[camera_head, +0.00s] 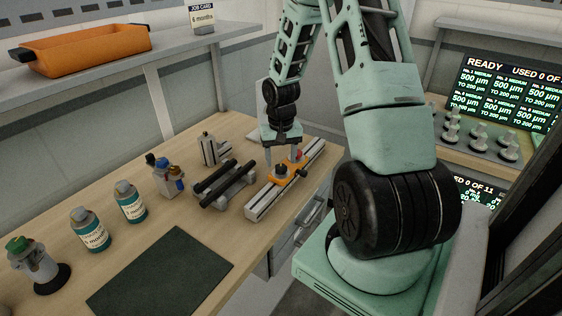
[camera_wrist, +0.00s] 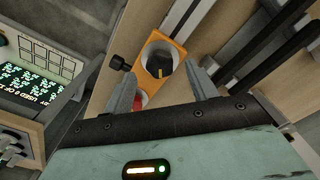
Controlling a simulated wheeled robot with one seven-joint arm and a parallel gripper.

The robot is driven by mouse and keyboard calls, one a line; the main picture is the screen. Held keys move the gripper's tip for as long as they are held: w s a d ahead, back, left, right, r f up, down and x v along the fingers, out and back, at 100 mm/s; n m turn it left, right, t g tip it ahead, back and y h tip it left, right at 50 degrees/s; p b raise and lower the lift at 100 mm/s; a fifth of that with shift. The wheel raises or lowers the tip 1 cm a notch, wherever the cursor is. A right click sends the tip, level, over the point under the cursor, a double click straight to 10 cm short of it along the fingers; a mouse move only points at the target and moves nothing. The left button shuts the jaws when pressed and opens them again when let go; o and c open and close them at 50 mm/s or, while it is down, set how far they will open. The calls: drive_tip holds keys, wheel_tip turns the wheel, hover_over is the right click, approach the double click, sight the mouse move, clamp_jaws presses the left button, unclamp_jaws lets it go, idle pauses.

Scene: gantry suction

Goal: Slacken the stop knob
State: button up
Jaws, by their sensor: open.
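An orange stop block (camera_head: 288,176) sits on a pale slotted rail (camera_head: 262,200) on the bench; it also shows in the wrist view (camera_wrist: 180,55). In the wrist view a small black knob (camera_wrist: 119,63) sticks out from the block's left side; in the head view a black knob (camera_head: 303,172) shows at its near side. A round black dial (camera_wrist: 159,63) sits in the block's opening. A red part (camera_wrist: 137,102) is partly hidden by a finger. My gripper (camera_wrist: 163,84) is open and empty above the rail, its fingers straddling the block's near part in that view. Contact cannot be told.
Black twin bars (camera_head: 224,184) stand left of the rail. Bottles (camera_head: 130,200), a green mat (camera_head: 160,272) and a green-capped container (camera_head: 35,263) stand further left. An orange tray (camera_head: 85,50) is on the shelf. Screens (camera_head: 510,92) and several grey pegs lie right.

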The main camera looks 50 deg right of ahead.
drive_tip(key=shift+f, duration=1.2)
drive_tip(key=c, duration=1)
drive_tip(key=shift+n, duration=0.3)
drive_tip(key=shift+r+n+p, duration=0.1)
drive_tip(key=shift+n+p, duration=0.55)
drive_tip(key=shift+n, duration=0.55)
drive_tip(key=shift+n+p, duration=0.65)
drive_tip(key=shift+n, duration=1.35)
